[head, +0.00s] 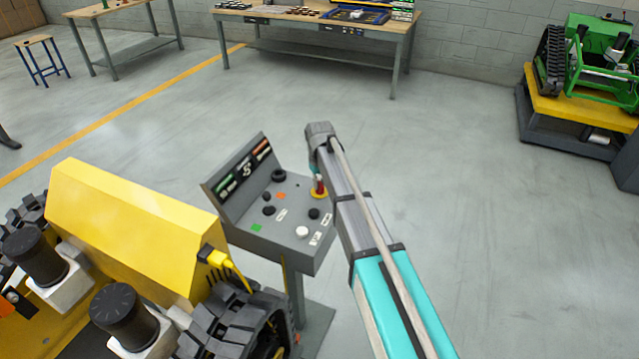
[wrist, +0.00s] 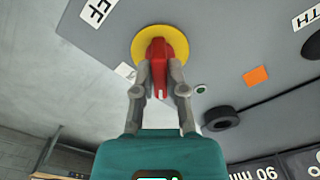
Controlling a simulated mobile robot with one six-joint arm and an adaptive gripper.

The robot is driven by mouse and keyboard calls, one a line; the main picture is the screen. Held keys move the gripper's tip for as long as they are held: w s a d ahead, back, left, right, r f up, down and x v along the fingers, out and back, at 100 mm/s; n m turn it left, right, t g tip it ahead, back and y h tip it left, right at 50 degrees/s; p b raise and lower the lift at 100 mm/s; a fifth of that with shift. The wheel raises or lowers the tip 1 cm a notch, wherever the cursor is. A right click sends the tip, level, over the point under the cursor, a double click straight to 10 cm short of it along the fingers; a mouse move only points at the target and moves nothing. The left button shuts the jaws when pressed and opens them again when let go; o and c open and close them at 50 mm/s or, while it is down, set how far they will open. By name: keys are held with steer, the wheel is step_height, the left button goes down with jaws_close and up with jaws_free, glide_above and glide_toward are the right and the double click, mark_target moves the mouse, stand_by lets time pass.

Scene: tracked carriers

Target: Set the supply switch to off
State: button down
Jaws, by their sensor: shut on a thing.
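The supply switch is a red handle (wrist: 162,52) on a round yellow disc (wrist: 138,48), set in a grey panel. In the wrist view my gripper (wrist: 160,72) has one finger on each side of the red handle and is shut on it. A white label (wrist: 97,10), cut off by the frame edge and seemingly ending in "FF", lies up and left of the disc. In the head view the yellow disc (head: 319,195) is at the right side of the grey console (head: 262,232); my gripper (head: 319,178) is mostly hidden there.
The console also bears a green square (head: 256,228), an orange square (head: 281,196), a white knob (head: 302,232) and several black knobs. A yellow tracked carrier (head: 130,220) stands close on the left. Open floor (head: 470,220) lies to the right.

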steer(key=shift+n, duration=0.3)
steer(key=n, duration=0.3)
steer(key=shift+n, duration=2.3)
steer(key=c, duration=0.7)
jaws_free()
steer(key=shift+m, duration=0.3)
